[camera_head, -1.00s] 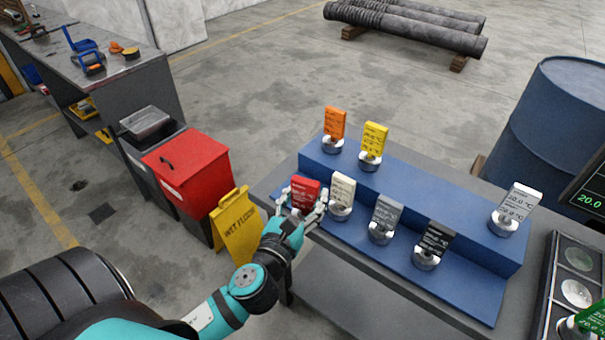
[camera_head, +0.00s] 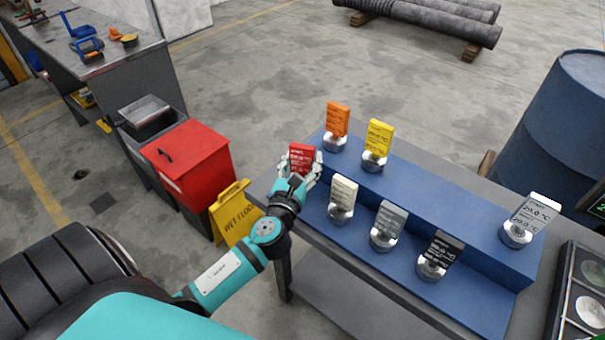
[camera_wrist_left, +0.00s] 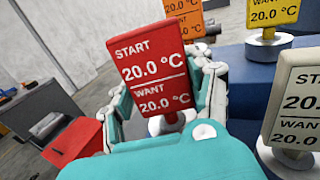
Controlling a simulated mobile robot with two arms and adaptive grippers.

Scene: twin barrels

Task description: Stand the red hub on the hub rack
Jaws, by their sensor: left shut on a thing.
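The red hub (camera_head: 301,157) is a small upright card-like display; in the left wrist view the red hub (camera_wrist_left: 152,72) reads START 20.0 °C, WANT 20.0 °C. My left gripper (camera_head: 299,172) is shut on it, with the fingers around its lower part; the gripper also shows in the wrist view (camera_wrist_left: 165,120). Its base is mostly hidden by the gripper. The blue two-step hub rack (camera_head: 470,222) is on the grey table. The held hub is at the rack's left end; I cannot tell whether it touches the rack. My right gripper is not in view.
On the lower step stand white (camera_head: 343,193), grey (camera_head: 387,220) and black (camera_head: 441,250) hubs. Orange (camera_head: 338,119), yellow (camera_head: 378,138) and pale grey (camera_head: 535,211) hubs stand on the upper step. A yellow wet-floor sign (camera_head: 235,213) and red bin (camera_head: 190,160) are left of the table.

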